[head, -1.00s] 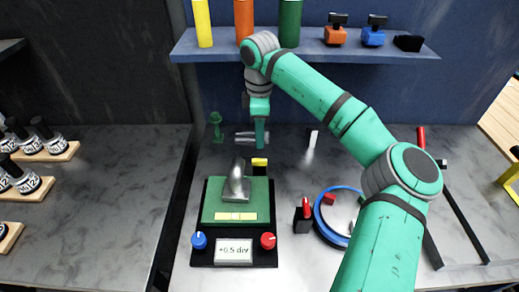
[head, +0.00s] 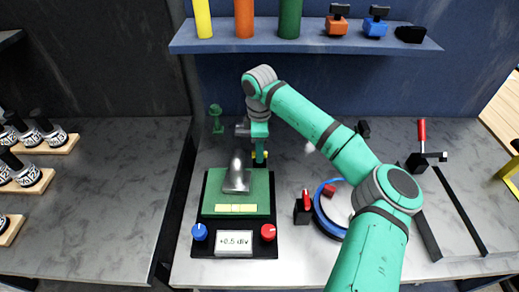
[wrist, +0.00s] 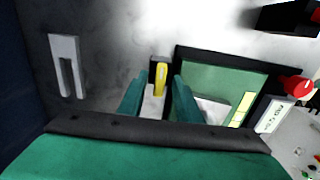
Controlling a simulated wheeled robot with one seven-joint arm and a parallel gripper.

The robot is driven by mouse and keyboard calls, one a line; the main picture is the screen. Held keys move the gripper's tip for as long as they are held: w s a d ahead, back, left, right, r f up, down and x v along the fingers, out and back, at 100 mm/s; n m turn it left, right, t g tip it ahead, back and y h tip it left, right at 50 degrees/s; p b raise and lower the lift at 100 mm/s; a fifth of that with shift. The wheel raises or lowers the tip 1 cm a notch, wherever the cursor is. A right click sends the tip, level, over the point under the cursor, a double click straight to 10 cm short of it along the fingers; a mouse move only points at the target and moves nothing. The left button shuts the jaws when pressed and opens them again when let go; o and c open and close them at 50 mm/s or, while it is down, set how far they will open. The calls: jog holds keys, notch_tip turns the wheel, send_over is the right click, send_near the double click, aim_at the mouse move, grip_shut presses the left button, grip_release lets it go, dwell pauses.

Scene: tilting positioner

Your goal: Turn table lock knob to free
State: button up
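The positioner (head: 210,245) is a black base with a green table top (head: 238,193), a blue knob (head: 199,232), a red knob (head: 268,232) and a display reading "+0.5 div". A yellow knob (wrist: 160,78) stands at its back edge; no label shows which knob is the table lock. My gripper (wrist: 157,88) is open, with one green finger on each side of the yellow knob. I cannot tell whether the fingers touch it. In the head view my gripper (head: 260,153) hides most of the yellow knob.
A shiny metal piece (head: 237,172) stands on the green table. A black block with a red lever (head: 304,207) and a blue ring (head: 327,222) stand to the right. A shelf (head: 300,47) with bottles is behind. Bench surface at left front (head: 95,235) is clear.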

grip_shut()
